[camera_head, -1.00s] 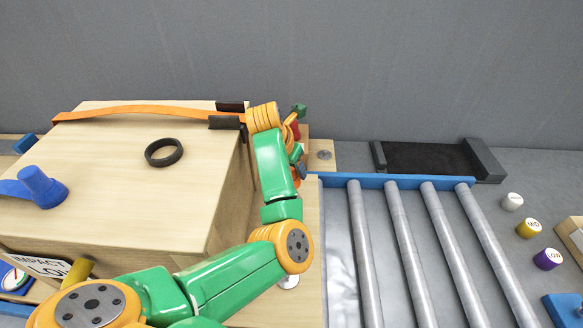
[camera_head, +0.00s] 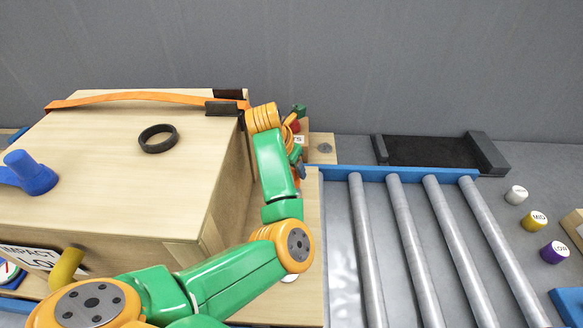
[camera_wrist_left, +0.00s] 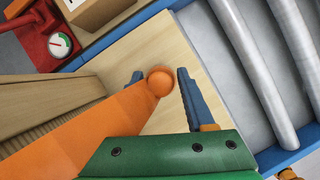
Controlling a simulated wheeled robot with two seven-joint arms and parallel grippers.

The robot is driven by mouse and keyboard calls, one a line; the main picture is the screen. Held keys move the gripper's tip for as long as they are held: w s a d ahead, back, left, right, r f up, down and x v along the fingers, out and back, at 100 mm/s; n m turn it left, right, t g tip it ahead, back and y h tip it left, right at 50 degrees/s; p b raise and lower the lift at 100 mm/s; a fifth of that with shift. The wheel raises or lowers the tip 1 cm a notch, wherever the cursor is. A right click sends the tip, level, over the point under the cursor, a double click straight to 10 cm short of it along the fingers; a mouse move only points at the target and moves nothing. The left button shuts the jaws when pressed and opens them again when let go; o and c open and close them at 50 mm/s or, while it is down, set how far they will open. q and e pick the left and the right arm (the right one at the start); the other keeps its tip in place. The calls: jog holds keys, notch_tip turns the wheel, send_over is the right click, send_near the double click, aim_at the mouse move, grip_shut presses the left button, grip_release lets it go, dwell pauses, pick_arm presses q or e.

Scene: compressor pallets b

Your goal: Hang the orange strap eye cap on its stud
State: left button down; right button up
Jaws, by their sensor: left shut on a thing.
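The orange strap (camera_head: 140,97) runs across the top of a large wooden crate and over its right far edge. In the left wrist view the strap (camera_wrist_left: 95,130) ends in a round orange eye cap (camera_wrist_left: 160,82). My left gripper (camera_wrist_left: 164,88) has its blue fingers on either side of this cap and is shut on it. In the head view my left gripper (camera_head: 299,163) is just off the crate's right side, mostly hidden by my own arm, and the cap is hidden. I cannot make out the stud with certainty. My right gripper is not in view.
The crate (camera_head: 110,190) carries a black ring (camera_head: 158,139) and a blue knob (camera_head: 34,172). A roller conveyor with a blue rail (camera_head: 400,175) lies to the right. A small metal disc (camera_head: 325,148) sits on a board behind the gripper. A red device with a gauge (camera_wrist_left: 60,45) stands nearby.

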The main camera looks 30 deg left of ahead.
pick_arm(q)
jog(key=shift+f, duration=0.25)
jog(key=shift+f+b, duration=0.15)
jog(key=shift+b, duration=0.3)
jog(key=shift+f+b, duration=1.3)
jog(key=shift+f, duration=0.1)
jog(key=shift+c, duration=0.9)
grip_release()
jog(key=shift+r, duration=0.1)
